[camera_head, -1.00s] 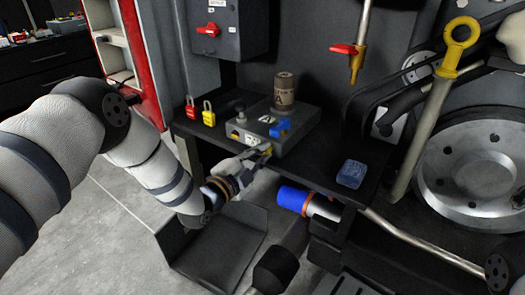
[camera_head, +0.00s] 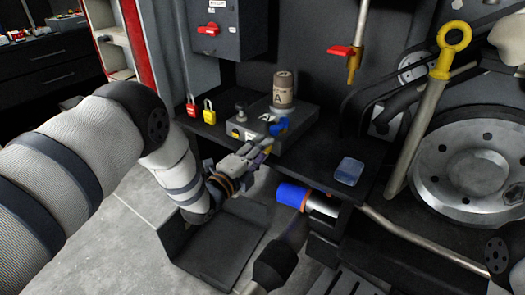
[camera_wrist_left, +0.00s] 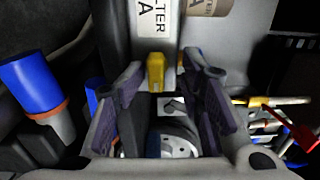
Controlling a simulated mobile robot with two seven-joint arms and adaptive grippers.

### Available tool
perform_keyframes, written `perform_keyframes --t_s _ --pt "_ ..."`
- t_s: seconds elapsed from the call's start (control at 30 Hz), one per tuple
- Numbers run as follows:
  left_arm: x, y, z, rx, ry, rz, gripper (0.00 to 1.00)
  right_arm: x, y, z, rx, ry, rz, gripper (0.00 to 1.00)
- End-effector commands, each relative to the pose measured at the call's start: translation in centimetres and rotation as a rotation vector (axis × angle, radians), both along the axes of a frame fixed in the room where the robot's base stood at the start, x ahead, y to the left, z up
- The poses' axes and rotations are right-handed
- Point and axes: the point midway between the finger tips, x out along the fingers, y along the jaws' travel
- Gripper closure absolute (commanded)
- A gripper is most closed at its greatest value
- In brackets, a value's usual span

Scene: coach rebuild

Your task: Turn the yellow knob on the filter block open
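The grey filter block (camera_head: 293,142) sits on a dark shelf, with a brown canister marked A on top and a blue knob (camera_head: 278,127) at its side. My left gripper (camera_head: 260,150) is at the front of the block. In the left wrist view the yellow knob (camera_wrist_left: 156,70) stands below the filter label, between the two spread fingers of the left gripper (camera_wrist_left: 163,67). Gaps show on both sides of the knob, so the fingers do not look closed on it. My right gripper is not in view.
A red padlock (camera_head: 192,107) and a yellow padlock (camera_head: 209,113) are left of the block. A blue cylinder with an orange ring (camera_head: 291,195) is below the shelf edge. A clear blue block (camera_head: 349,171) lies on the shelf at right. A black tray (camera_head: 220,245) is below the gripper.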

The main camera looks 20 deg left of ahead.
Motion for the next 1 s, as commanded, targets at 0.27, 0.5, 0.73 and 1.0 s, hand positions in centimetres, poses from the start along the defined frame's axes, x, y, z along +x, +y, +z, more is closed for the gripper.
perform_keyframes --t_s 0.27,0.5,0.73,1.0 --pt "-0.5 0.1 -0.3 0.0 0.009 0.0 0.6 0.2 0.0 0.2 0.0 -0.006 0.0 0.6" --pt "-3.2 1.2 0.3 0.0 0.002 0.001 0.6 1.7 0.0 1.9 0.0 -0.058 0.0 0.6" --pt "-6.1 2.2 0.3 -0.001 0.001 0.0 0.6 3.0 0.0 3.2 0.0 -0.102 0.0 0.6" --pt "-8.5 3.1 0.0 -0.001 0.004 -0.001 0.6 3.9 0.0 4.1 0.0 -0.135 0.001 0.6"
